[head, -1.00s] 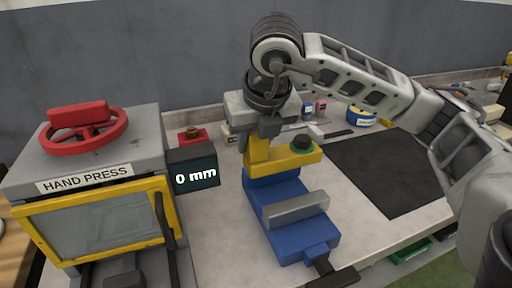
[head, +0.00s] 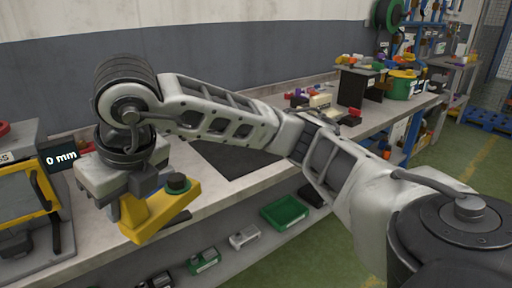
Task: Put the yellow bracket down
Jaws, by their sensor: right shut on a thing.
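My right gripper (head: 132,192) is shut on the yellow bracket (head: 158,212) at the left of the head view. The bracket is L-shaped, with a dark knob on a green ring (head: 177,183) on its top. It is held in the air and appears in front of the bench's front edge; its exact height is hard to tell. The blue vise is not visible now. My left gripper is not in view.
The bench top (head: 212,197) has a dark mat (head: 240,160), partly behind my right arm, with bare surface in front. A hand press with a yellow-framed door (head: 22,205) stands at the left.

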